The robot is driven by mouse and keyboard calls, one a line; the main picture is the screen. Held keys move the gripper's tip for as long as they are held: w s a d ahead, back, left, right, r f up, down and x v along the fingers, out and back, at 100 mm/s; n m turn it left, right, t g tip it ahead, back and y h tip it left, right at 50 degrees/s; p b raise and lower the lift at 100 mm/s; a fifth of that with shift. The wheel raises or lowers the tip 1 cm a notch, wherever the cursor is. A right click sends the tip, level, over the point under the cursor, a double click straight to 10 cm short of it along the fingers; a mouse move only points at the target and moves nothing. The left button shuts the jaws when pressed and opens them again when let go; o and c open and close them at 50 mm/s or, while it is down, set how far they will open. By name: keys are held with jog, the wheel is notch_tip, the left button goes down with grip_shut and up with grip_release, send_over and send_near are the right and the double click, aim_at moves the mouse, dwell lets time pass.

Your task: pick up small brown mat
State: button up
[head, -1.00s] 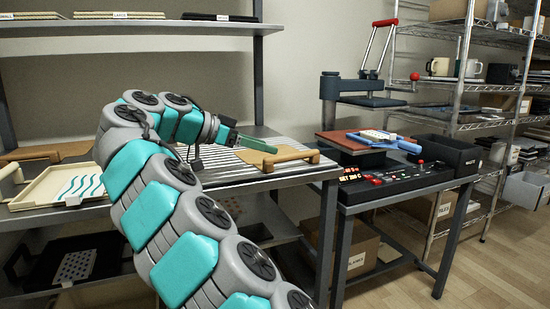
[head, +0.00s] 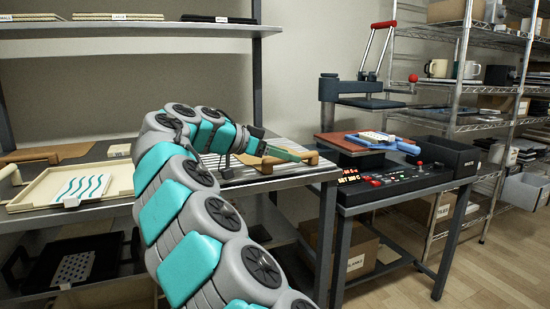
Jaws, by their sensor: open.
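A small brown mat (head: 312,158) lies on the striped rack near the right end of the table, partly hidden behind my gripper. My gripper (head: 299,154) has green fingers and is open. It is low over the mat, with its tips close to the mat's right end. I cannot tell whether the fingers touch it or straddle it.
A second, larger brown mat (head: 75,151) lies at the table's back left. A cream tray (head: 25,192) with a wavy-patterned sheet sits at the front left. The press (head: 345,87) and its control panel (head: 400,180) stand to the right. A shelf (head: 150,28) is above the table.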

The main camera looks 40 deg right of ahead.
grip_shut()
dwell(0.3)
jog(key=shift+r, duration=0.15)
dwell(0.3)
